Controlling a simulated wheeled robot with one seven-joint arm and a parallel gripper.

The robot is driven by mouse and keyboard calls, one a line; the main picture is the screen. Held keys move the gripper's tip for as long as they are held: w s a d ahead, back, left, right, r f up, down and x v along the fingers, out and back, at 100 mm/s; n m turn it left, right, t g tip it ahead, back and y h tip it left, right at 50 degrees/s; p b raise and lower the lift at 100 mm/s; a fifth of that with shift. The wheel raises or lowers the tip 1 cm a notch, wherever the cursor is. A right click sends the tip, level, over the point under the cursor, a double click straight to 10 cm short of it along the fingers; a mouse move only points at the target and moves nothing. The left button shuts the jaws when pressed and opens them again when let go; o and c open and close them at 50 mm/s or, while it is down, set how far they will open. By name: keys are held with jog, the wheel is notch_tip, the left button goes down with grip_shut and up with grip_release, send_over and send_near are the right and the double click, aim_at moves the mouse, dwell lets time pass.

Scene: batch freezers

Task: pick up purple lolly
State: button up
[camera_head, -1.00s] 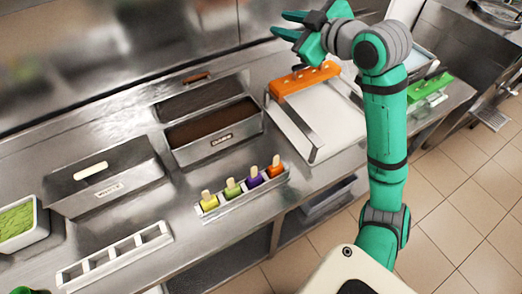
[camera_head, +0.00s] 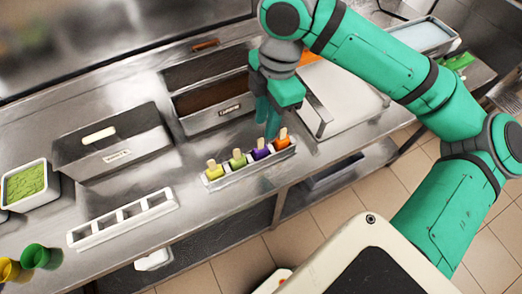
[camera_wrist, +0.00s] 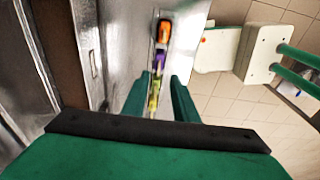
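The purple lolly (camera_head: 261,150) stands upright with its pale stick up, third from the left in a small holder (camera_head: 225,183) at the counter's front edge. A yellow, a green and an orange lolly (camera_head: 282,140) share the holder. My gripper (camera_head: 267,126) points down just behind and above the purple and orange lollies. In the wrist view my gripper (camera_wrist: 162,90) has its two fingers apart with nothing gripped. The purple lolly (camera_wrist: 160,60) shows beyond the fingertips, below the orange one (camera_wrist: 164,30). The yellow and green ones show partly between the fingers.
An empty white rack (camera_head: 124,219) lies at the front left. Behind stand a metal container (camera_head: 112,145) and a bin with brown content (camera_head: 215,100). A white board (camera_head: 345,100) lies right of the lollies. Green and yellow cups (camera_head: 40,257) stand at lower left.

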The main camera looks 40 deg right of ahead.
aim_at(260, 139)
jog(key=shift+w+a+f, duration=0.1)
jog(key=shift+a+f, duration=0.1)
jog(key=shift+f, duration=1.05)
jog(key=shift+w+a+f, duration=0.1)
jog(key=shift+a+f, duration=0.15)
jog(key=shift+f, duration=1.05)
jog(key=shift+w+a+f, duration=0.1)
jog(key=shift+a+f, duration=0.1)
jog(key=shift+f, duration=1.05)
jog(key=shift+c, duration=0.6)
grip_shut()
